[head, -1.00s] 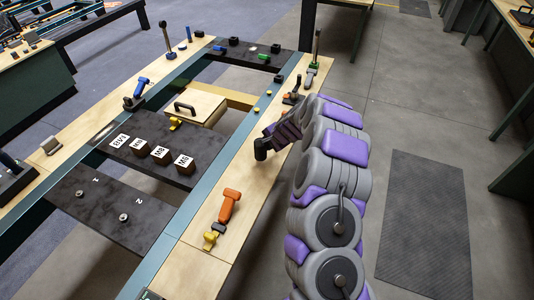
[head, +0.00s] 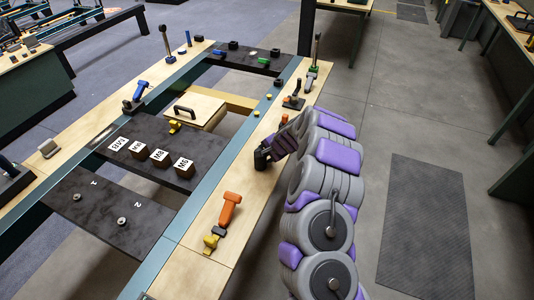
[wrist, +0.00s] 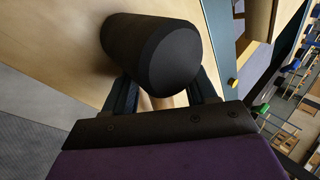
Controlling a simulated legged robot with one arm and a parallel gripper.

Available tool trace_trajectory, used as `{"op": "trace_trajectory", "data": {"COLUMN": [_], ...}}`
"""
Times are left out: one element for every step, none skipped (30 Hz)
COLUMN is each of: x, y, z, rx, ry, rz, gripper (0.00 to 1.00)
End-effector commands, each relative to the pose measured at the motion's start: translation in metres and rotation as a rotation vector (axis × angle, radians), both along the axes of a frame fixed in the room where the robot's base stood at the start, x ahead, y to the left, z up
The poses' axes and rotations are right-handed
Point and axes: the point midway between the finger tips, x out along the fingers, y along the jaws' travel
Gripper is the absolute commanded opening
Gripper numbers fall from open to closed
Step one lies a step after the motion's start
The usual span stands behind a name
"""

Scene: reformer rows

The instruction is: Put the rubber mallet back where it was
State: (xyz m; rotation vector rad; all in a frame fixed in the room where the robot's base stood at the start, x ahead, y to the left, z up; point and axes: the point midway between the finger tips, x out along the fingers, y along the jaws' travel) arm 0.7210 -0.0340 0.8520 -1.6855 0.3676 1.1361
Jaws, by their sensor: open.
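The rubber mallet's black cylindrical head (wrist: 150,50) fills the upper middle of the wrist view, with a short piece of pale wooden handle (wrist: 165,101) below it. My gripper (wrist: 162,98) is open, with one dark finger on each side of the handle. Whether the fingers touch the handle cannot be told. In the head view the black mallet head (head: 261,159) is at the tip of my gripper (head: 268,153), over or on the right wooden rail (head: 262,183). The lower handle is hidden.
An orange-handled tool (head: 229,209) and a yellow piece (head: 211,241) lie nearer on the same rail. A black-based tool (head: 293,102) stands farther along it. Labelled blocks (head: 159,157) sit on a dark crossboard to the left. Open floor lies to the right.

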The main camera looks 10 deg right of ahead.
Motion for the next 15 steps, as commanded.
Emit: {"op": "trace_trajectory", "data": {"x": [0.0, 0.0, 0.0, 0.0, 0.0, -0.001, -0.001, -0.002, -0.004, -0.006, -0.008, -0.011, -0.013, -0.016, -0.019], "y": [0.0, 0.0, 0.0, 0.0, 0.0, 0.0, -0.001, -0.001, -0.003, -0.003, -0.004, -0.006, -0.008, -0.01, -0.012], "z": [0.0, 0.0, 0.0, 0.0, 0.0, 0.002, 0.003, 0.005, 0.008, 0.011, 0.015, 0.02, 0.025, 0.029, 0.036], "rx": [0.001, 0.001, 0.001, 0.001, 0.001, 0.001, 0.001, 0.001, 0.002, 0.002, 0.003, 0.003, 0.002, 0.001, 0.001], "ry": [0.0, 0.0, 0.0, 0.0, 0.0, 0.001, 0.001, 0.001, 0.0, 0.0, -0.001, -0.001, -0.001, -0.002, -0.002], "rz": [0.001, 0.001, 0.001, 0.001, 0.001, 0.0, 0.0, 0.0, -0.001, -0.001, -0.001, -0.001, -0.002, -0.001, -0.001], "gripper": [0.56, 0.56, 0.56, 0.56, 0.56, 0.56, 0.56, 0.56, 0.56, 0.56, 0.56, 0.56, 0.56, 0.56, 0.56]}}
